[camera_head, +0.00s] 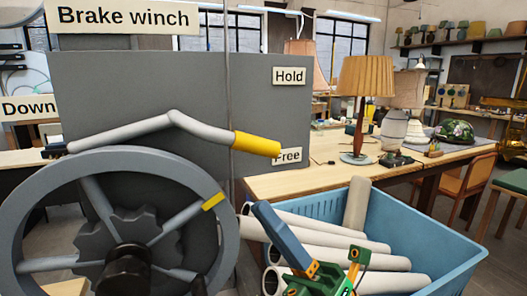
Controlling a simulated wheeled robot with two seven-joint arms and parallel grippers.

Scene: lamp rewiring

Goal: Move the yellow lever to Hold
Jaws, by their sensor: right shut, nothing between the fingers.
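The lever is a bent grey bar with a yellow grip (257,144) at its right end. It crosses the front of a grey panel, and its grip end partly covers the "Free" label (290,156). The "Hold" label (289,76) is higher on the same panel. My right gripper (264,212) is low in the middle, with its blue-grey fingers pointing up and left. It is shut and empty, below the yellow grip and apart from it in the picture. My left gripper is not in view.
A grey spoked wheel (35,200) with a toothed hub and a yellow mark fills the lower left. A blue bin (440,262) of pale tubes stands behind my right gripper. A wooden table (290,183) with a lamp (362,85) is beyond. A thin vertical cable crosses the panel.

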